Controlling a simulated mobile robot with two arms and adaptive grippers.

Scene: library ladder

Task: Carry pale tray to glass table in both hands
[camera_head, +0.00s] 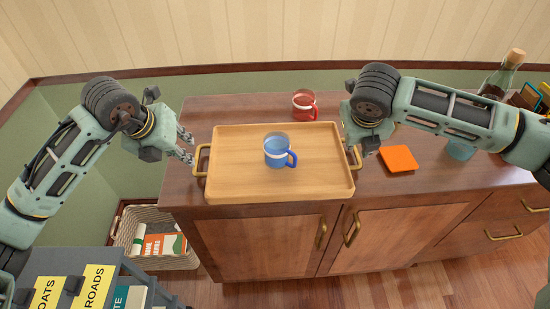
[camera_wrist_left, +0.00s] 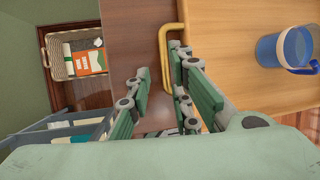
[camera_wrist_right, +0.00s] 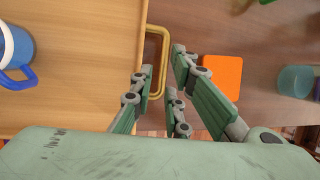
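The pale wooden tray (camera_head: 235,184) lies flat on the brown cabinet, with a brass handle at each end and a blue mug (camera_head: 277,151) standing on it. My left gripper (camera_head: 188,146) is open beside the tray's left handle (camera_head: 201,160). In the left wrist view the handle (camera_wrist_left: 163,62) shows just beyond the open fingers (camera_wrist_left: 160,85). My right gripper (camera_head: 357,155) is at the tray's right handle; in the right wrist view its fingers (camera_wrist_right: 157,75) are open, with the handle (camera_wrist_right: 163,62) between or just beyond them. I cannot tell whether either gripper touches its handle. No glass table is identifiable.
A red mug (camera_head: 304,105) stands behind the tray. An orange square (camera_head: 398,159), a teal cup (camera_head: 461,150) and a corked bottle (camera_head: 502,75) are to the right on the cabinet top (camera_head: 420,190). A wicker basket (camera_head: 160,262) stands on the floor at left, near a grey book bin (camera_head: 75,262).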

